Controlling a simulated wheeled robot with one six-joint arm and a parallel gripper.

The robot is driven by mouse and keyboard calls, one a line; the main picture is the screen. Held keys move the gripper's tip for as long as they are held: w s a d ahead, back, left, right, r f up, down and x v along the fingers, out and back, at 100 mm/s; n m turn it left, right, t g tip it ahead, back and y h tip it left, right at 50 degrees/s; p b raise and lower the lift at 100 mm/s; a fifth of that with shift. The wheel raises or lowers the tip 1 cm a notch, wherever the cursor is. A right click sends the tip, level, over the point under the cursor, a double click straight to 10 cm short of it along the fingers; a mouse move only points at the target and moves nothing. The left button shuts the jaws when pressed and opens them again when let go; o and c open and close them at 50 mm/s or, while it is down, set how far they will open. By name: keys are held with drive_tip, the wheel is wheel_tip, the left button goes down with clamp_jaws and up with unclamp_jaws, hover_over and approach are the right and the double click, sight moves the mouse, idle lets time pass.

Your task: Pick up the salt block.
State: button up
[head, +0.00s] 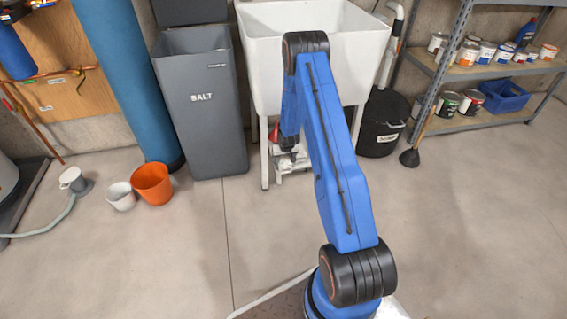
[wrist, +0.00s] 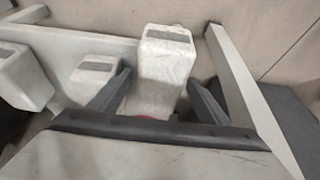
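Several pale blocks with grey patches stand low under the white sink. In the wrist view, a tall white block (wrist: 164,70) with a grey patch on top stands between my fingers. I take it for the salt block, but I see no readable name. My gripper (wrist: 160,92) is open, one finger on each side of it; contact cannot be made out. The block's lower part is partly hidden. In the head view, my gripper (head: 290,157) reaches down in front of the sink, near small white things (head: 297,163).
A shorter pale block (wrist: 95,76) and another (wrist: 22,78) stand left of my fingers. A pale leg (wrist: 238,80) runs close on the right. The sink (head: 262,75) overhangs this spot.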

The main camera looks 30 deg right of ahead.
sight(283, 157)
clamp_jaws()
drive_tip(key=shift+r, duration=0.15)
drive_tip(key=shift+r, duration=1.8)
drive_tip(key=s+a, duration=0.2)
drive_tip(key=s, duration=0.6)
drive_tip(key=s+a, duration=0.2)
drive_tip(key=s, duration=0.7)
drive_tip(key=shift+s+a, duration=0.2)
drive_tip(key=shift+a, duration=0.15)
drive_tip(key=shift+r, duration=0.1)
